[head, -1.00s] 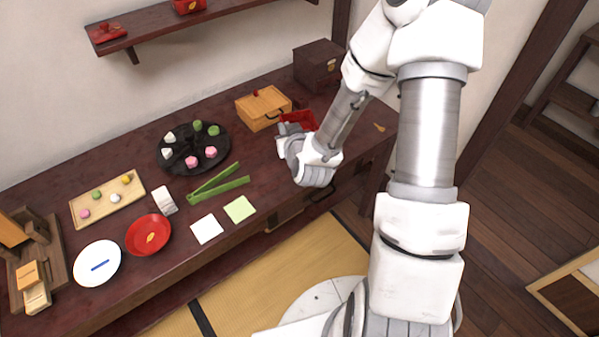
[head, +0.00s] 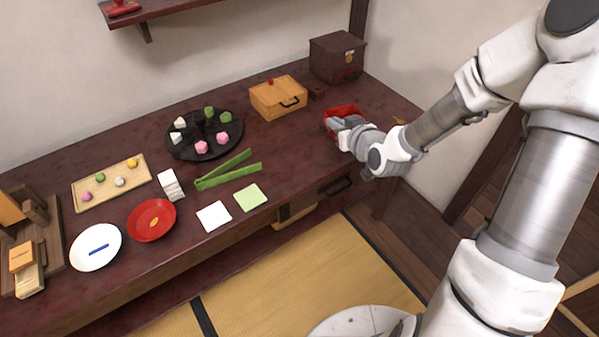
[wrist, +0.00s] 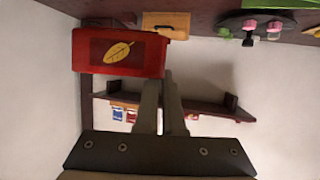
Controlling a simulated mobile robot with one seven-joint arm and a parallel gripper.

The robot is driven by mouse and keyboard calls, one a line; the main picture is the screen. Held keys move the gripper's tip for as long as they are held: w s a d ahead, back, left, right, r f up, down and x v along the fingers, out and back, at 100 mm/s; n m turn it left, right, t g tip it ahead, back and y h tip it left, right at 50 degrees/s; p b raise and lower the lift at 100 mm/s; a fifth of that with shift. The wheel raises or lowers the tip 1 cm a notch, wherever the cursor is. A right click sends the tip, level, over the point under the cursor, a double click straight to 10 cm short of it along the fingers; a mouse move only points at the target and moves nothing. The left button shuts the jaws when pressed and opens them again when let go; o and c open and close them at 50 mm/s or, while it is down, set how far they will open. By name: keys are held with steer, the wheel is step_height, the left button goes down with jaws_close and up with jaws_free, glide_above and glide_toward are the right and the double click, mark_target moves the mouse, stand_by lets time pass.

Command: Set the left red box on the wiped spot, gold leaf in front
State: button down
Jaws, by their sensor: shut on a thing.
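My gripper (head: 345,128) is shut on a red box (head: 336,112) over the right part of the dark red table (head: 300,130). The wrist view shows the red box (wrist: 85,62) at my fingertips (wrist: 160,88), with a gold leaf (wrist: 118,52) on the face turned to that camera. I cannot tell in the head view whether the box touches the table. The gripper hides part of it. I cannot make out a wiped spot.
A wooden drawer box (head: 272,100) and a dark chest (head: 330,60) stand behind the gripper. A black sweets plate (head: 180,150), green tongs (head: 228,175) and a red dish (head: 137,232) lie left. An orange-brown piece (head: 398,121) shows by my arm.

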steer(key=w+a+f+n+y+b, duration=0.1)
steer(key=a+f+b, duration=0.2)
steer(key=a+f, duration=0.1)
steer(key=w+a+f+n+g+y+b, duration=0.1)
steer(key=a+f+b, duration=0.2)
steer(key=f+b, duration=0.1)
steer(key=w+a+f+b, duration=0.1)
steer(key=a+f+b, duration=0.3)
steer(key=shift+w+a+n+y, duration=0.25)
steer(key=shift+a+n+y, duration=0.1)
steer(key=shift+n+y, duration=0.05)
steer(key=shift+f+b, duration=1)
steer(key=shift+f, duration=0.9)
steer(key=shift+f, duration=0.2)
steer(key=c, duration=1)
jaws_free()
steer(key=shift+c, duration=0.2)
steer(key=shift+r, duration=0.1)
